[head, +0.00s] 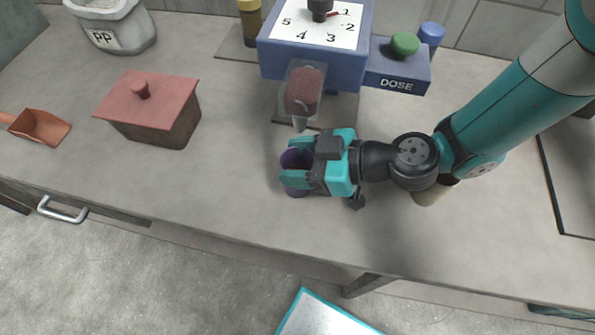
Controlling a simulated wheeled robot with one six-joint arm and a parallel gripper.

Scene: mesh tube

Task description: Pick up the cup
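A purple cup (296,158) stands upright near the middle of the counter, below the dosing machine's spout. My gripper (291,164) comes in from the right with its two teal fingers on either side of the cup. The near finger covers part of the cup's side, and a little of the cup shows below it. I cannot tell whether the fingers press on the cup or stand slightly apart from it. The cup looks to be at counter level.
A blue machine (285,62) with a numbered dial and a DOSE button (405,44) stands behind; its spout (303,92) hangs close to my gripper. A red-lidded box (150,108) and scoop (40,127) lie left. The counter in front is clear.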

